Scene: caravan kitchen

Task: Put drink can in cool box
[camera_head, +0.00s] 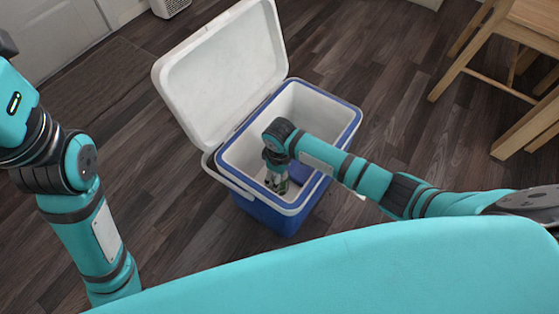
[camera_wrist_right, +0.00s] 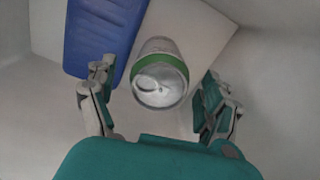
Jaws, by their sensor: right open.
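The blue cool box (camera_head: 262,214) stands on the floor with its white lid (camera_head: 222,72) swung open to the left. My right gripper (camera_head: 277,186) points down inside the box. The drink can (camera_wrist_right: 160,74), silver-topped with a green band, is inside the box in the right wrist view, between the open fingers of my right gripper (camera_wrist_right: 158,106). Gaps show between the can and both fingers. The can is mostly hidden by the gripper in the head view. My left arm is at the left edge; its gripper is out of view.
A blue flat block (camera_wrist_right: 103,38) lies in the box beside the can, and a pale flat thing (camera_wrist_right: 205,40) is on the can's other side. A wooden chair (camera_head: 515,50) stands at the upper right. Dark floor (camera_head: 350,40) is clear behind the box.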

